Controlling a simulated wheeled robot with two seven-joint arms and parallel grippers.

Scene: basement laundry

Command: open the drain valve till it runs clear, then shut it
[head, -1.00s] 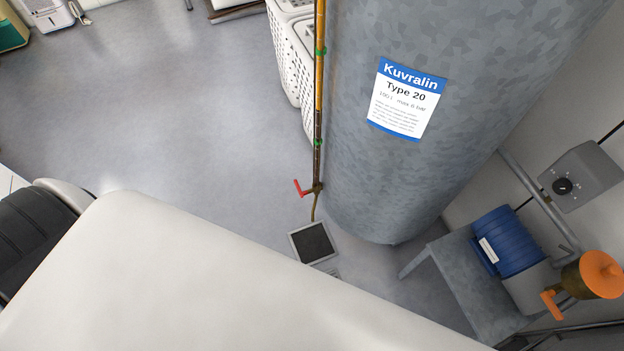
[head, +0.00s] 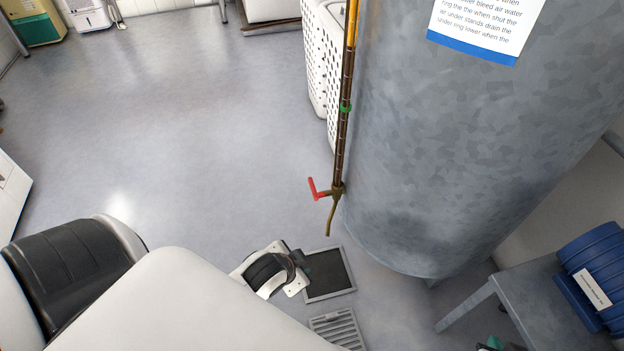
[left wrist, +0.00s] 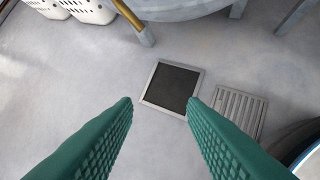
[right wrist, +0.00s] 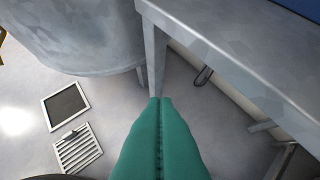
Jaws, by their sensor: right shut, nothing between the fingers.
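The drain valve (head: 337,190) sits low on the copper pipe beside the grey tank (head: 440,150). Its red lever (head: 313,188) sticks out to the left, and a short brass spout (head: 330,218) points down. I see no water at the spout. Below is a dark square floor drain (head: 328,273), also in the left wrist view (left wrist: 172,87). My right gripper (right wrist: 160,102) is shut and empty, near the bench leg; a green bit (head: 492,343) shows in the head view.
A slotted grate (head: 338,328) lies in front of the drain. A grey metal bench (head: 530,290) carrying a blue drum (head: 595,265) stands at the right. White perforated baskets (head: 318,65) stand behind the pipe. The floor to the left is clear.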

